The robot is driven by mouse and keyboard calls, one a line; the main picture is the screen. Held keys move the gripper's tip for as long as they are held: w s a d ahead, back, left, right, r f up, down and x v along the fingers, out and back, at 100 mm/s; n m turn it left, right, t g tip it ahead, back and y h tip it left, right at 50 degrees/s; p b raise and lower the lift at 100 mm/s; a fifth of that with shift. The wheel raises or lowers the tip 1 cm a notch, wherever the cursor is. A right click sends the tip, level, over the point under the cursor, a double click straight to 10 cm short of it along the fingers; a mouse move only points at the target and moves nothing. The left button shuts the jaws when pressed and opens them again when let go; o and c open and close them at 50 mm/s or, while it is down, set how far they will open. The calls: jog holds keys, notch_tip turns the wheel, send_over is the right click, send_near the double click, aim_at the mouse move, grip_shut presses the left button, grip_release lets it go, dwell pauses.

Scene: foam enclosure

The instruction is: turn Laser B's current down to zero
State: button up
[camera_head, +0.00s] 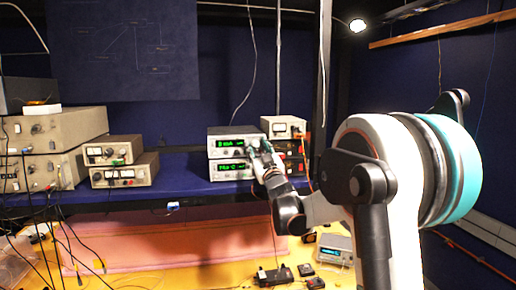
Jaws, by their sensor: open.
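Two instruments with green displays are stacked on the blue shelf. The upper unit (216,143) has a display starting with what looks like a "B"; the rest is too small to read surely. The lower unit (217,172) has a similar green display with unclear text. My gripper (262,153) is open at the right end of these front panels, fingers towards the upper unit's right side. It hides the controls there, so I cannot tell whether it touches a knob.
A meter box (283,127) on darker units stands just right of the stack. Beige instruments (118,165) stand further left on the blue shelf (185,180). Small black boxes (275,275) and a lit-display device (335,249) lie on the yellow surface below. Cables hang at left.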

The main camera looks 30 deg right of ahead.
grip_shut()
jog(key=shift+n, duration=0.4)
jog(key=n+y+b, duration=0.1)
jog(key=n+y, duration=0.1)
jog(key=n, duration=0.1)
jog(key=shift+d+n+b, duration=0.15)
jog(key=shift+n+b, duration=0.15)
jog(key=shift+b, duration=0.1)
jog(key=n+y, duration=0.1)
jog(key=n, duration=0.2)
jog(key=n+g+y+b, duration=0.1)
jog(key=n, duration=0.2)
jog(key=shift+s+d+r+g+y, duration=0.1)
jog(key=shift+r+g+y, duration=0.05)
jog(key=shift+g+y, duration=0.15)
jog(key=n+g, duration=0.1)
jog(key=n, duration=0.2)
jog(key=n+g+y, duration=0.1)
jog(key=n, duration=0.1)
jog(key=shift+r+n, duration=0.2)
jog(key=shift+n, duration=0.2)
jog(key=shift+r+n+g, duration=0.1)
jog(key=shift+n+g, duration=0.7)
jog(key=shift+n, duration=0.9)
